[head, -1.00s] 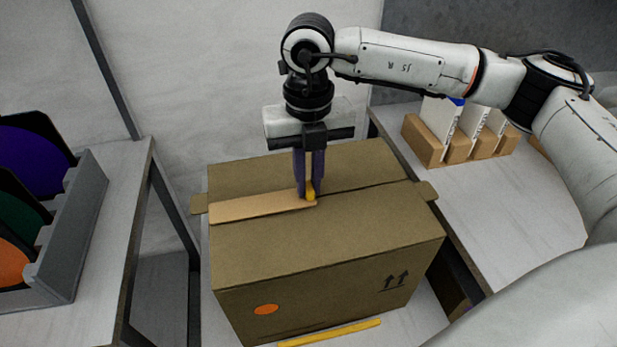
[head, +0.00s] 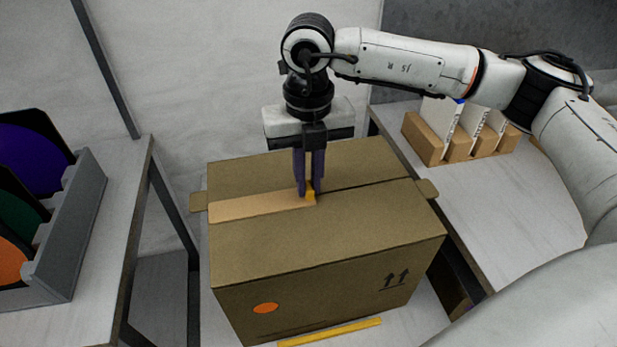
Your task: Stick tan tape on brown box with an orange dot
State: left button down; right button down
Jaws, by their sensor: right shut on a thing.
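The brown box (head: 330,240) stands closed in the middle, with an orange dot (head: 266,308) low on its front face and two up arrows on the right. The tan tape (head: 260,205) lies along the top seam from the left edge to about the middle; the seam is bare to the right of it. My right gripper (head: 309,192) points straight down over the box top, shut on the small yellow tab (head: 310,191) at the tape's right end. The fingers partly hide the tab. My left gripper is out of view.
A yellow strip (head: 330,333) lies on the table in front of the box. A grey rack (head: 72,235) with purple, green and orange discs stands on the left table. A wooden holder (head: 425,142) with white cards stands on the right table, which has free room in front.

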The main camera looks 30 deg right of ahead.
jog(key=shift+f, duration=0.15)
jog(key=c, duration=1.7)
grip_release()
notch_tip(320, 180, up, 10)
jog(key=shift+r+b, duration=0.2)
jog(key=shift+b, duration=0.1)
